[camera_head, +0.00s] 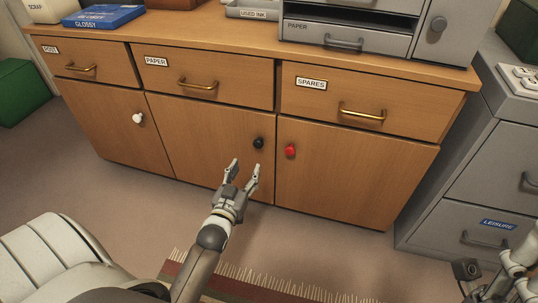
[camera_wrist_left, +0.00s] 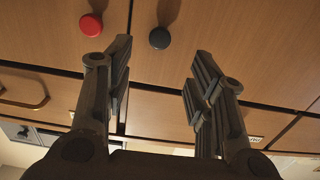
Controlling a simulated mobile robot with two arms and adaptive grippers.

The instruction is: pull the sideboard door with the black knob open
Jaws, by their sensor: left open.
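The wooden sideboard's middle door (camera_head: 205,145) is closed, with a round black knob (camera_head: 258,143) near its upper right corner. My left gripper (camera_head: 245,168) is open and empty in front of this door, a little below the knob in the head view. In the left wrist view, which looks turned over, the black knob (camera_wrist_left: 160,38) shows between and just beyond the open fingers, apart from them. My right gripper (camera_head: 515,268) is partly in view at the lower right corner, cut by the frame edge; its jaws are unclear.
A door with a red knob (camera_head: 290,151) adjoins on the right, one with a white knob (camera_head: 138,118) on the left. Drawers with brass handles lie above. A pale chair (camera_head: 50,262) is at lower left, a grey cabinet (camera_head: 480,200) at right, a fringed rug (camera_head: 270,288) below.

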